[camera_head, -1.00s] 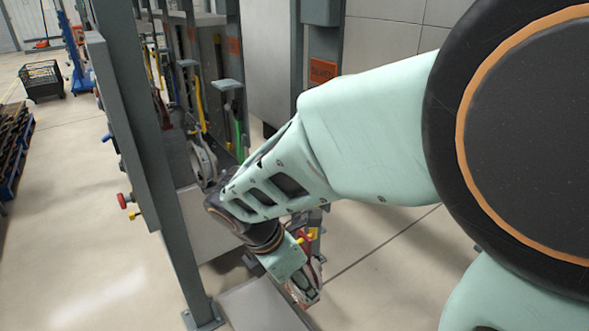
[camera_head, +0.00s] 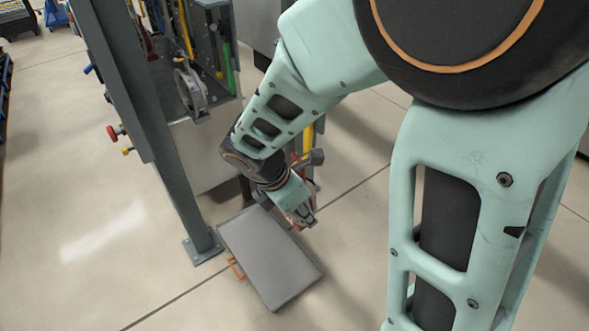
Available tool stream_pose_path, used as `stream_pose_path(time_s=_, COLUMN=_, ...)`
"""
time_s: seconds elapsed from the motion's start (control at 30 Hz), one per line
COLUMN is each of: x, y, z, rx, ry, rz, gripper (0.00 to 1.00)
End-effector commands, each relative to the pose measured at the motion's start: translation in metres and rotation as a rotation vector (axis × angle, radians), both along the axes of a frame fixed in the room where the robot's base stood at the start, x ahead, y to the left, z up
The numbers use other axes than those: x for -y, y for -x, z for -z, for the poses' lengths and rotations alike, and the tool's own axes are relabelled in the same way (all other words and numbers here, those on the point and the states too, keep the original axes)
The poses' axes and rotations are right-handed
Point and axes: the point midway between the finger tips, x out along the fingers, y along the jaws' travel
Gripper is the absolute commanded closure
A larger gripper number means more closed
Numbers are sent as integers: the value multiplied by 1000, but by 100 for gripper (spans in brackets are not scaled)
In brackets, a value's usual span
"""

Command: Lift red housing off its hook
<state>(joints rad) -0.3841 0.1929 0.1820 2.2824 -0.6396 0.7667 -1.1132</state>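My gripper (camera_head: 303,212) hangs at the end of my arm, pointing down, near the middle of the head view. Small reddish parts (camera_head: 297,227) show beside and behind its fingers; they may be the red housing, but most of that thing is hidden by my gripper and wrist. I cannot tell whether the fingers are open or shut on it. No hook can be made out clearly; a dark bracket-like part (camera_head: 314,157) sits just above my gripper, by a yellow upright (camera_head: 307,138).
A grey flat-topped case (camera_head: 270,258) with an orange handle (camera_head: 236,268) lies low, just below my gripper in the picture. A grey-green post (camera_head: 170,170) with a red knob (camera_head: 113,132) stands at left. Hanging tools and a reel (camera_head: 190,88) are behind.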

Motion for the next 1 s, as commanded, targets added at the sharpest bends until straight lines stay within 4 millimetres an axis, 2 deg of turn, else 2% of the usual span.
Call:
stream_pose_path(time_s=0.03, x=0, y=-1, z=0, rx=2, ry=-1, rz=0, gripper=82)
stream_pose_path(time_s=0.2, x=0, y=-1, z=-1, rx=2, ry=0, rz=0, gripper=100)
stream_pose_path(time_s=0.57, x=0, y=-2, z=-4, rx=5, ry=-1, rz=1, gripper=100)
stream_pose_path(time_s=1.0, x=-2, y=-2, z=-39, rx=7, ry=-3, rz=0, gripper=100)
